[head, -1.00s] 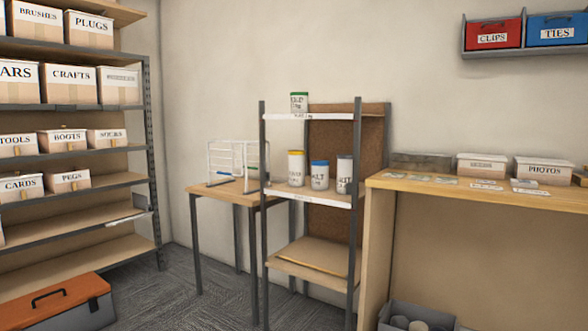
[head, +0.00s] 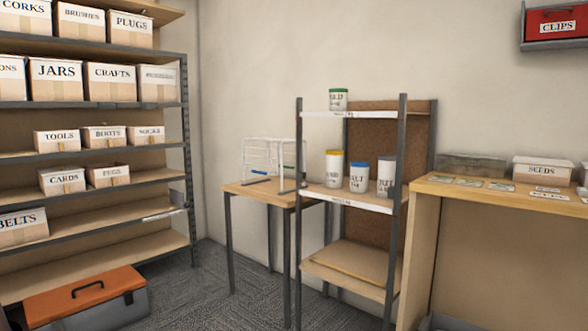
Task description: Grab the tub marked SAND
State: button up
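Several white tubs stand on the narrow shelf unit (head: 350,204) in the middle of the head view. A green-lidded tub (head: 338,100) is alone on the top shelf. All carry dark print. The blue-lidded one seems to read SALT; the others are too small or blurred to read surely, so I cannot tell which is marked SAND. My gripper is not in view.
A small table (head: 250,190) with a white wire rack (head: 272,165) stands left of the unit. A wooden counter (head: 470,195) is at right. Shelving with labelled boxes (head: 109,81) fills the left. An orange-lidded toolbox (head: 88,295) sits low at left. Carpet (head: 215,300) between is clear.

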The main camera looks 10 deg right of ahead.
aim_at(333, 157)
jog(key=u, duration=0.95)
jog(key=i, duration=3.05)
jog(key=z, duration=1.4)
jog(key=i, duration=0.85)
jog(key=z, duration=0.8)
